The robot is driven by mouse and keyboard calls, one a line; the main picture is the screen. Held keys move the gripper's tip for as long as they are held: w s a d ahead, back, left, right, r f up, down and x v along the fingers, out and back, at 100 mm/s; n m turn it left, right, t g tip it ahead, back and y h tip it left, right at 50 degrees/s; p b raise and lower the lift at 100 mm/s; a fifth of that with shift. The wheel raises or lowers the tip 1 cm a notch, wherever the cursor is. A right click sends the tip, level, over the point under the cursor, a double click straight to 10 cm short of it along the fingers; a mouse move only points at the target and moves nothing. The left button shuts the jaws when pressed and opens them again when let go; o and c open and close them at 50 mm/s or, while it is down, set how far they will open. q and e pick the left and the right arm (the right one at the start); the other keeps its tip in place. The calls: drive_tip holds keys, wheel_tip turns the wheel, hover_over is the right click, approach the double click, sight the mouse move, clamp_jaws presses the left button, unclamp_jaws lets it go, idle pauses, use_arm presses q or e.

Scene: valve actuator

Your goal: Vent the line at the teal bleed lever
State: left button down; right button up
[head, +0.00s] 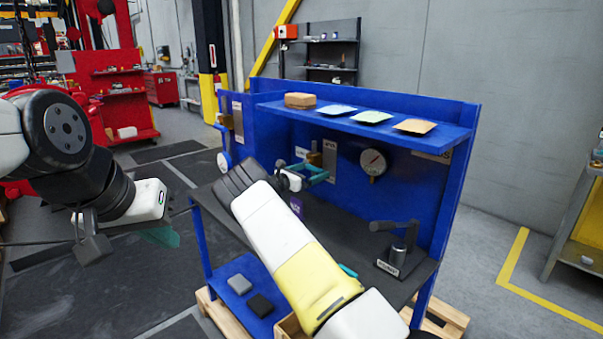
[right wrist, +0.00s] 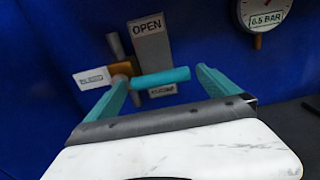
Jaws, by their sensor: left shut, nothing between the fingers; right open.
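The teal bleed lever (right wrist: 162,77) lies nearly level in the right wrist view, reaching right from a brass fitting (right wrist: 121,68) on the blue panel. A grey plate behind it reads OPEN (right wrist: 147,27) at the top; a smaller label lower down is unreadable. My right gripper (right wrist: 166,80) is open, its teal fingers on either side of the lever; I cannot tell whether either touches it. In the head view the right gripper (head: 313,172) is at the panel and mostly hides the lever. My left gripper (head: 160,236) is shut and empty, away to the left of the bench.
A gauge (head: 373,162) right of the lever reads 6.5 BAR in the right wrist view. A shelf (head: 284,108) above holds a brown block and several coloured pads. A grey handle fixture (head: 400,240) stands on the dark bench top at right. Floor at left is open.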

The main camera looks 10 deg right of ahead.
drive_tip(key=c, duration=2.1)
drive_tip(key=shift+o, duration=0.2)
